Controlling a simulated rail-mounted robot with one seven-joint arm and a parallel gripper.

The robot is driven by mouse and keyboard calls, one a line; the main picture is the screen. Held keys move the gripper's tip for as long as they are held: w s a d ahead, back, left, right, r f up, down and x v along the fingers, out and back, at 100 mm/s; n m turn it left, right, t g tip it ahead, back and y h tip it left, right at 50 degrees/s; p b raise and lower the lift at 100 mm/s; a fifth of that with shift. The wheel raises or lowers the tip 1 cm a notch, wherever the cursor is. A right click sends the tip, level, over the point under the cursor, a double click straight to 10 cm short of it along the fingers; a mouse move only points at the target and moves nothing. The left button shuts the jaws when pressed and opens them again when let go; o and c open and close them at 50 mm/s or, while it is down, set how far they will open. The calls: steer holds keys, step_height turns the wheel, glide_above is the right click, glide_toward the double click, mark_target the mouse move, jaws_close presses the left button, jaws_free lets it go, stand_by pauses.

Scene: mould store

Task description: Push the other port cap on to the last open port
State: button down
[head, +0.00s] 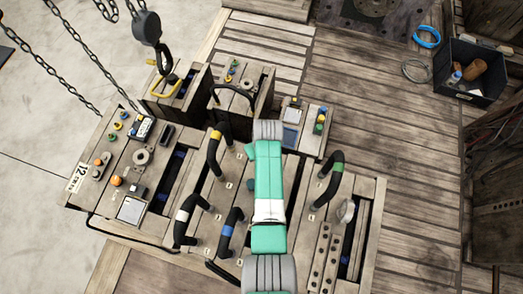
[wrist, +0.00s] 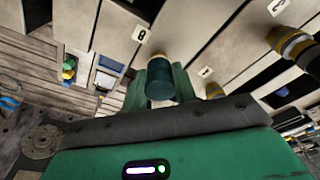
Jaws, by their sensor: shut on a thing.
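My gripper (wrist: 161,92) is shut on a dark teal cylindrical port cap (wrist: 161,72), held between its two green fingers in the wrist view. The cap is close to a pale panel of the mould (wrist: 180,30), beside a tag that appears to read 8 (wrist: 141,34). I cannot tell whether the cap touches a port, and the open port itself is not visible.
Looped hoses with yellow (head: 215,150), green (head: 329,178), white (head: 187,222) and blue (head: 230,235) bands rise around my arm. A chain hook (head: 162,60) hangs at the upper left. A dark crate (head: 470,72) stands at the upper right. The plank floor to the right is mostly clear.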

steer(key=shift+f, duration=0.45)
stand_by(1.1)
steer(key=c, duration=1)
jaws_free()
steer(key=shift+c, duration=0.2)
steer(key=r+p, duration=0.1)
steer(key=r, duration=0.1)
steer(key=r+p, duration=0.1)
steer(key=r, duration=0.2)
steer(key=s+r+p, duration=0.1)
steer(key=r, duration=0.1)
steer(key=shift+d+r+p, duration=0.3)
steer(key=shift+r+p, duration=0.05)
steer(key=shift+r, duration=0.05)
